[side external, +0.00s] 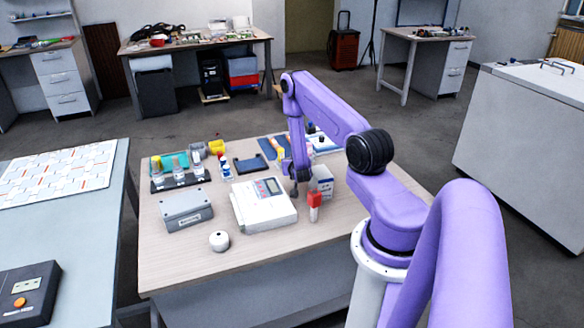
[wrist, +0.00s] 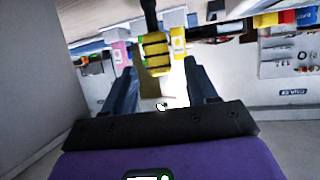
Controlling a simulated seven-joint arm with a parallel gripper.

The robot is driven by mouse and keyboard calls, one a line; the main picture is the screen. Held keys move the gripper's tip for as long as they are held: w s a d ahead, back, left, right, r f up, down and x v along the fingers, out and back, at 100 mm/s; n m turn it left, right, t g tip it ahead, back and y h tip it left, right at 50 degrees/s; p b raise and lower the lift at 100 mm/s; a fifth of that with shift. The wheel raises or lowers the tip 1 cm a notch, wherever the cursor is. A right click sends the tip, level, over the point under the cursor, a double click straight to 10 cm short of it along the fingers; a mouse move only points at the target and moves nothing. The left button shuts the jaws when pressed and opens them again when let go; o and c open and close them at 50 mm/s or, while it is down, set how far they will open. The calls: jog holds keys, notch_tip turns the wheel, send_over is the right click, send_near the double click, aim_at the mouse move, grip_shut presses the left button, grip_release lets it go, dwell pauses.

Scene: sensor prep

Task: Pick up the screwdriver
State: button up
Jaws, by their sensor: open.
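In the wrist view, a yellow handle with black bands (wrist: 156,52), which looks like the screwdriver's, lies just beyond my gripper (wrist: 160,72), roughly between the two spread dark fingers. A dark shaft-like part runs from it to the top edge. I cannot tell whether either finger touches it. The screwdriver cannot be clearly made out there.
The wooden table (side external: 285,250) also holds a grey box (side external: 186,210), a white round piece (side external: 219,241), a red-topped item (side external: 314,200) close to the gripper, and a rack of small bottles (side external: 180,175). The table's front edge is mostly clear.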

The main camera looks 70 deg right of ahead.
jog(key=shift+x, duration=1.25)
jog(key=c, duration=1.1)
jog(key=shift+o, duration=0.2)
jog(key=shift+r, duration=0.1)
